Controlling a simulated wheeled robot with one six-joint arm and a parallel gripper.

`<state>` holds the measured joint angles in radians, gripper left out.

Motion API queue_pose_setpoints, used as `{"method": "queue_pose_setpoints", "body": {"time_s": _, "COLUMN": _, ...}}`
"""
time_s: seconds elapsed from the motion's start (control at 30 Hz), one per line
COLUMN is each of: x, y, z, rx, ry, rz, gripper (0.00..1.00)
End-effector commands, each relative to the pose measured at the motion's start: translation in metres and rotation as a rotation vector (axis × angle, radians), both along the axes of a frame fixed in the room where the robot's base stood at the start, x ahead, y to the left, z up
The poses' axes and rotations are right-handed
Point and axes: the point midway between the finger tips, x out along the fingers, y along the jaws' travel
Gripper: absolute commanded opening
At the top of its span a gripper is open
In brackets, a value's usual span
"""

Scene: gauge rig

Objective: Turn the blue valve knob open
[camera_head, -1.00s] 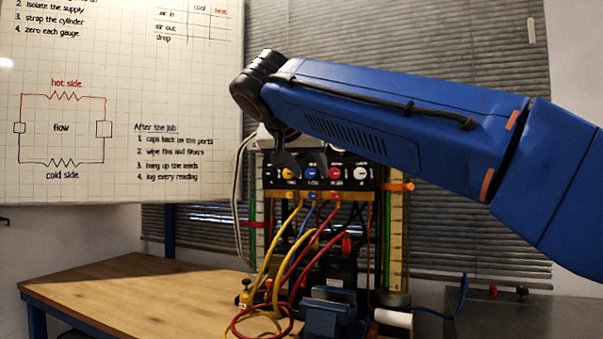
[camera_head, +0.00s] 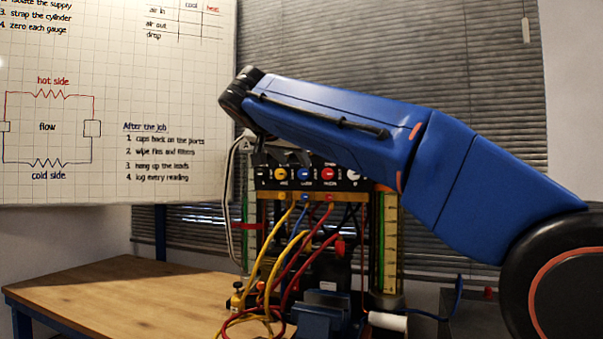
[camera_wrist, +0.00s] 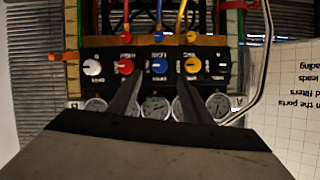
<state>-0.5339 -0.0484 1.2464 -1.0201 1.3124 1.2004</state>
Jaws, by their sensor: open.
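The blue valve knob (camera_head: 305,173) sits on the black manifold panel (camera_head: 343,180), between a yellow knob (camera_head: 281,174) and a red knob (camera_head: 328,174). In the wrist view, which is upside down, the blue knob (camera_wrist: 159,66) lies near the picture's middle with a light pointer mark. My gripper (camera_wrist: 158,77) is open and empty. Its two dark fingers point at the panel, one on each side of the blue knob's line. Whether the tips reach the knob in depth I cannot tell. In the head view my arm partly hides the gauges and the panel's top.
A white knob (camera_wrist: 92,67) is at the panel's end. Round gauges (camera_wrist: 155,107) sit behind the fingers. Yellow, blue and red hoses (camera_head: 290,260) hang below the panel. The wooden bench (camera_head: 120,295) is clear at left; a whiteboard (camera_head: 110,110) stands behind it.

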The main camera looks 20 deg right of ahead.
Motion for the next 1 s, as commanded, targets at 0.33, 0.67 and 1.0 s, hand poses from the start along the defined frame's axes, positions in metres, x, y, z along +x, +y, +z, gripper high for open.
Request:
{"method": "queue_pose_setpoints", "body": {"time_s": 0.33, "x": 0.046, "y": -0.030, "z": -0.022, "rx": -0.001, "ry": 0.001, "rz": -0.003, "gripper": 0.45}}
{"method": "queue_pose_setpoints", "body": {"time_s": 0.67, "x": 0.066, "y": -0.042, "z": -0.032, "rx": -0.001, "ry": 0.001, "rz": -0.001, "gripper": 0.45}}
{"method": "queue_pose_setpoints", "body": {"time_s": 1.0, "x": 0.067, "y": -0.042, "z": -0.032, "rx": -0.001, "ry": 0.000, "rz": 0.000, "gripper": 0.31}}
